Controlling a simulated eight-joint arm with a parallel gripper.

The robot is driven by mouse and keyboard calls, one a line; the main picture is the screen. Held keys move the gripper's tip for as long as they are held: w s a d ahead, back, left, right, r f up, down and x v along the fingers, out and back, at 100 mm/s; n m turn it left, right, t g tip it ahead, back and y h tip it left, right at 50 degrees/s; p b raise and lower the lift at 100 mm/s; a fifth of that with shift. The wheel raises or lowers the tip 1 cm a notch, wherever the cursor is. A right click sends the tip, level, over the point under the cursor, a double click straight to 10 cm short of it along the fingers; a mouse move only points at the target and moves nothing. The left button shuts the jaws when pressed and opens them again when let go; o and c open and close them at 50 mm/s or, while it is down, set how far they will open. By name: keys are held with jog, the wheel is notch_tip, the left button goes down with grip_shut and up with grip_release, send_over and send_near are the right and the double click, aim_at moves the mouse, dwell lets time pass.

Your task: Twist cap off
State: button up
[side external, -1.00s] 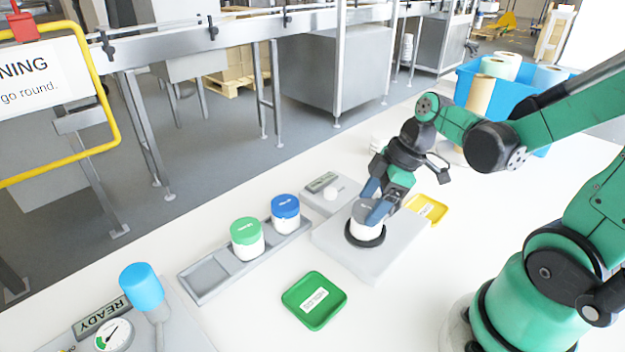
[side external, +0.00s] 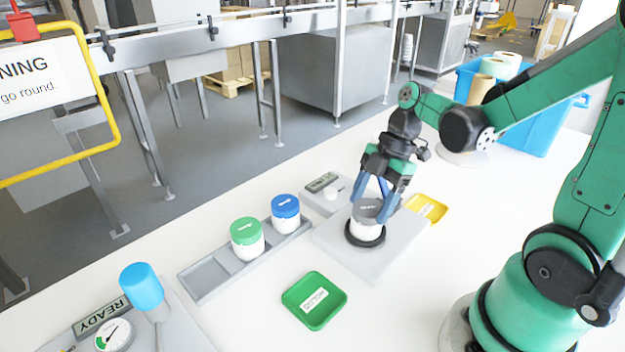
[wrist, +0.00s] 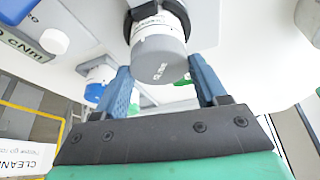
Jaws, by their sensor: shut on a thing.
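A white jar with a grey cap (side external: 368,208) stands upright in a black ring (side external: 366,240) on a light grey block (side external: 335,246). My gripper (side external: 373,207) comes down from above, its two blue fingers on either side of the grey cap, shut on it. In the wrist view the grey cap (wrist: 160,62) lies between the fingers, and the jar body shows behind it. The cap still sits on the jar; whether its thread has loosened cannot be seen.
A green-capped jar (side external: 246,238) and a blue-capped jar (side external: 285,212) stand in a grey rack (side external: 205,279). A green tray (side external: 328,312) and a yellow tray (side external: 437,213) flank the block. A blue bin (side external: 532,125) stands at the back right.

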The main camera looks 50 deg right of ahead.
jog(key=shift+s, duration=0.15)
jog(key=n+g, duration=0.2)
jog(key=n, duration=0.3)
jog(key=shift+n, duration=0.4)
jog(key=o, duration=1.2)
jog(key=shift+w, duration=0.2)
jog(key=m, duration=0.2)
jog(key=m+t, duration=0.1)
jog(key=m, duration=0.1)
jog(key=shift+s+m+t, duration=0.15)
jog(key=shift+m+t, duration=0.15)
jog(key=shift+m, duration=0.6)
